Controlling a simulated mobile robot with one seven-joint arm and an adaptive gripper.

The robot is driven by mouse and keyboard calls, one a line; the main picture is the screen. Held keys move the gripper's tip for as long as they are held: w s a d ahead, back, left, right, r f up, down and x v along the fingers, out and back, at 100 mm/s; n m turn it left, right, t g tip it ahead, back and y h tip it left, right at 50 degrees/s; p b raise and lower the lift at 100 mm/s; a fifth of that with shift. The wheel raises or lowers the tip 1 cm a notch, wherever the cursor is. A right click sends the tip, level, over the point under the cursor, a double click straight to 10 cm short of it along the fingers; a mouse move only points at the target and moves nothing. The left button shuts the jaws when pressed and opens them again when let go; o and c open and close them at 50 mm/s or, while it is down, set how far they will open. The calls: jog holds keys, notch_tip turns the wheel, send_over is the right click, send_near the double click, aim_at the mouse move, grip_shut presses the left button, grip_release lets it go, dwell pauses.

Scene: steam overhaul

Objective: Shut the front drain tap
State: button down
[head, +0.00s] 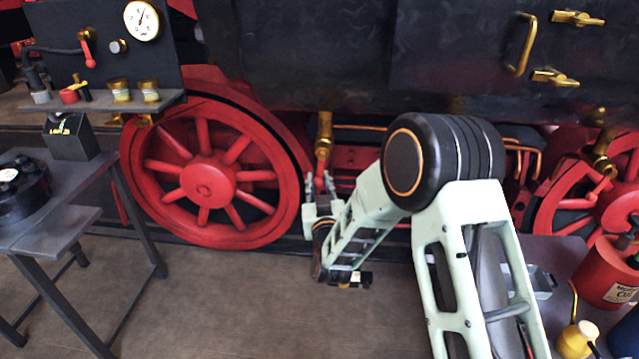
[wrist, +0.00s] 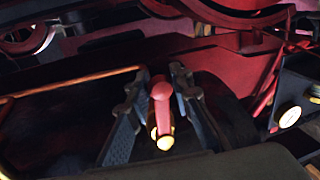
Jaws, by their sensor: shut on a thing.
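A brass drain tap (head: 324,128) with a red lever hangs below the dark cylinder casing, just right of the large red wheel. My gripper (head: 319,186) reaches up from below at this tap. In the wrist view the red lever (wrist: 161,98) stands between the two fingers of my gripper (wrist: 158,95), with brass at its lower end (wrist: 164,142). My gripper is shut on the lever. The fingers hide part of the lever in the head view, and I cannot tell the valve's exact angle.
A large red spoked wheel (head: 208,180) stands close left of my gripper. A second brass tap (head: 602,155) hangs at the right, near another red wheel. A dark bench (head: 60,205) is at the left. A red oil can (head: 606,275) and yellow oiler (head: 576,340) are at the right.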

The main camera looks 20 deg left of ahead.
jog(key=s+a+r+m+t+h+b, duration=0.1)
jog(key=a+r+m+b, duration=0.6)
jog(key=m+b, duration=1.1)
jog(key=shift+s+r+m+t+h+b, duration=0.5)
jog(key=shift+t+h+b, duration=0.5)
jog(key=shift+b, duration=2.6)
jog(key=shift+w+r, duration=0.1)
jog(key=shift+w, duration=0.05)
jog(key=c, duration=1.7)
grip_release()
